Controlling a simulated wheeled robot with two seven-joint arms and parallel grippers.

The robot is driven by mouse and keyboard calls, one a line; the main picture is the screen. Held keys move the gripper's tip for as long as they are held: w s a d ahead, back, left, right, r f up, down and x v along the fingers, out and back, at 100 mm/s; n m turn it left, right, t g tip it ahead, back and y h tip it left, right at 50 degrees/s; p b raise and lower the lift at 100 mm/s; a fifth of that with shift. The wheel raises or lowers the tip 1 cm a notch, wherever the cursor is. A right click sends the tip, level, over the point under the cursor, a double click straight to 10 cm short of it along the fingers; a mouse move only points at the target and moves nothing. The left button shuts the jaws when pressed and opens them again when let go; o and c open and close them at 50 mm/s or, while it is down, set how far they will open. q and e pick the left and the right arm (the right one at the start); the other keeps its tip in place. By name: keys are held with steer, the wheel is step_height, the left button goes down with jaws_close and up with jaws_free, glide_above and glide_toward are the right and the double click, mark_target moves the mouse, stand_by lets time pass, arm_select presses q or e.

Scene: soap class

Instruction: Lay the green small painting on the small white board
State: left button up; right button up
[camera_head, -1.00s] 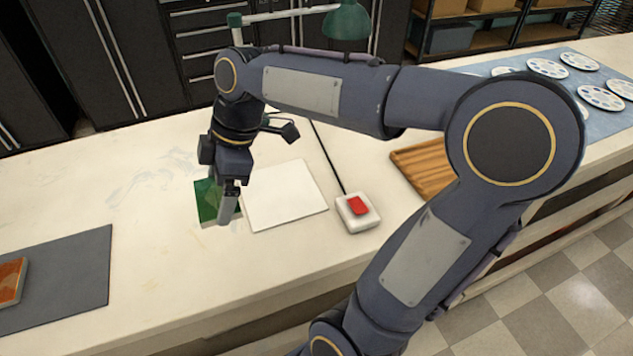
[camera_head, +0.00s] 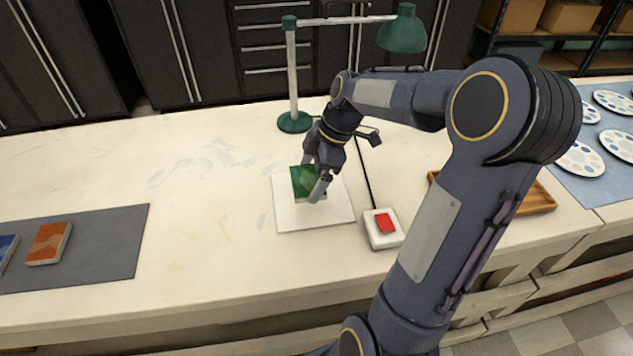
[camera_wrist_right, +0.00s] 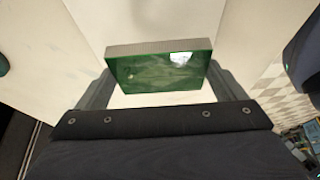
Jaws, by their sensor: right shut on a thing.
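The green small painting (camera_head: 305,181) is held by my right gripper (camera_head: 313,181) over the small white board (camera_head: 292,217) in the head view. In the right wrist view the painting (camera_wrist_right: 160,72) sits between the two fingers of my right gripper (camera_wrist_right: 158,88), which are shut on its sides. The board (camera_wrist_right: 150,22) shows pale behind it. I cannot tell whether the painting touches the board or is just above it. My left gripper is not in view.
A white box with a red button (camera_head: 384,228) stands right of the board. A green lamp (camera_head: 294,122) stands behind. A grey mat (camera_head: 110,245) with an orange painting (camera_head: 49,243) and a blue one lies at left. A wooden tray (camera_head: 535,200) is at right. The table's middle is clear.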

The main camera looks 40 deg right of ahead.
steer(key=shift+w+d+f, duration=0.1)
steer(key=shift+d+f, duration=0.35)
steer(key=shift+f, duration=0.05)
steer(key=shift+d+f, duration=0.15)
steer(key=shift+f, duration=0.8)
steer(key=shift+d+f, duration=0.1)
steer(key=shift+f, duration=0.85)
steer(key=shift+f, duration=0.2)
steer(key=o, duration=0.7)
steer(key=shift+r, duration=0.1)
